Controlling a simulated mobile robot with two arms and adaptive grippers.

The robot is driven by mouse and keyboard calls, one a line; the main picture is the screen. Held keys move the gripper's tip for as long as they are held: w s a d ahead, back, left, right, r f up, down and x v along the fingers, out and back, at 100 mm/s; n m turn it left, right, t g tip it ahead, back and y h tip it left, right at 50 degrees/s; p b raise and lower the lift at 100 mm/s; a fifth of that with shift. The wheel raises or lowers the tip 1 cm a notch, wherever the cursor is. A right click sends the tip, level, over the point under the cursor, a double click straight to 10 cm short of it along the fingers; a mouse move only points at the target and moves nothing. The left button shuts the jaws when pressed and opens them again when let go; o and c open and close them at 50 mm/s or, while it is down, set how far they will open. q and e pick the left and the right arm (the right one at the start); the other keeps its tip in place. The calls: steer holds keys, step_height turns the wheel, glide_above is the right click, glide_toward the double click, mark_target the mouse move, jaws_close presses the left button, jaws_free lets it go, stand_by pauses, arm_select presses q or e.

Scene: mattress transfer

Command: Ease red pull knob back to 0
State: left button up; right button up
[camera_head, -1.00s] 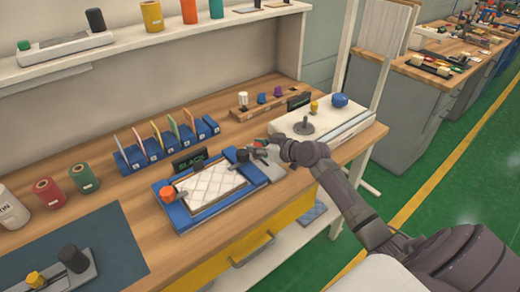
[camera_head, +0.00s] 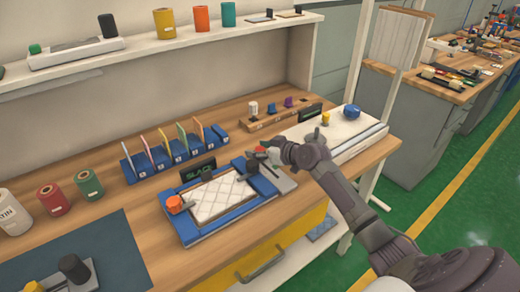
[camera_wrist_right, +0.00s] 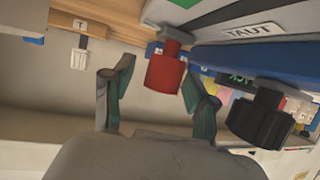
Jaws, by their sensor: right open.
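The red pull knob (camera_wrist_right: 165,66) hangs in the right wrist view below a grey plate marked TAUT (camera_wrist_right: 248,31). My right gripper (camera_wrist_right: 158,72) is open, with one finger on each side of the knob; I cannot tell whether either finger touches it. In the head view my right gripper (camera_head: 268,148) is at the right end of a blue fixture (camera_head: 190,232); the knob (camera_head: 260,149) is mostly hidden there. The fixture holds a small white quilted mattress (camera_head: 218,198). A display (camera_head: 198,170) behind it appears to read SLACK. My left gripper is not in view.
A black knob (camera_wrist_right: 260,118) is close to the right finger. An orange knob (camera_head: 174,203) is at the fixture's left end. A white unit (camera_head: 345,133) with a blue knob stands right of my gripper. Upright coloured cards in a blue rack (camera_head: 135,166) stand behind.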

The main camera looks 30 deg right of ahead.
steer(key=v, duration=1.2)
stand_by(0.3)
